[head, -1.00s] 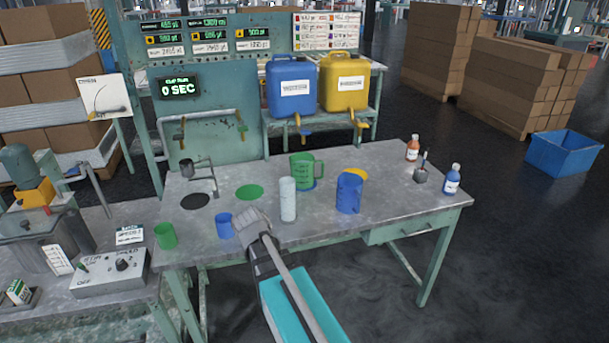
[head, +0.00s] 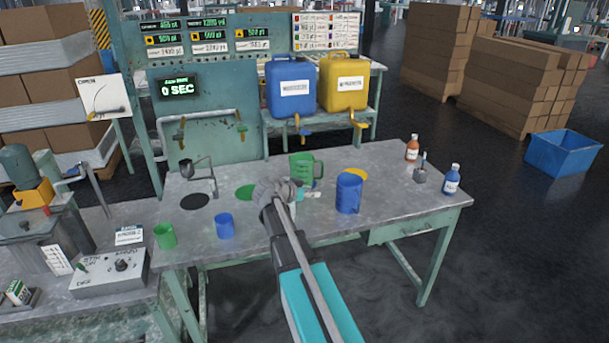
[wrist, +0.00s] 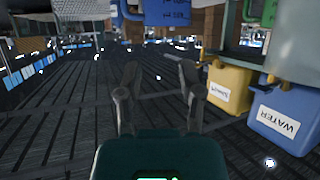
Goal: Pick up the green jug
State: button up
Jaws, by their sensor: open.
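The green jug (head: 301,166) stands upright on the grey table (head: 400,190), its handle to the right. My gripper (head: 306,193) is in front of the jug's lower part in the head view, mostly hidden by my own wrist. In the wrist view my gripper (wrist: 157,72) is open, with nothing between its two fingers. A green shape (wrist: 262,12) is cut off at the top right of the wrist view; I cannot tell surely that it is the jug.
A blue jug (head: 348,194) stands just right of my gripper. A blue cup (head: 224,226) and a green cup (head: 165,236) stand at the front left. Blue (head: 290,85) and yellow (head: 343,82) canisters stand behind the table. The right front of the table is clear.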

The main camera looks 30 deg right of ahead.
aim_at(302, 164)
jog(key=i, duration=1)
